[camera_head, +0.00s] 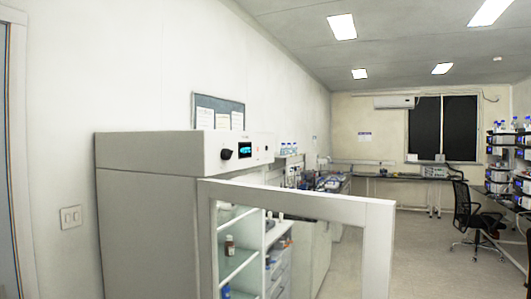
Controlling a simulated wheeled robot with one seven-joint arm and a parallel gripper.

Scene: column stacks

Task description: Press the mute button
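A large light-grey cabinet (150,210) stands at the left. Its upper front panel (212,154) carries a black knob or handle (226,153), a small display with blue digits (245,150) and small marks to the right of the display. The marks are too small to tell which one, if any, is the mute button. My gripper is not in view.
A white-framed door (378,240) stands open in front of the cabinet, showing shelves with a brown bottle (229,246). A black office chair (468,215) and a shelf rack (500,175) are at the right. Floor (425,255) between is clear.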

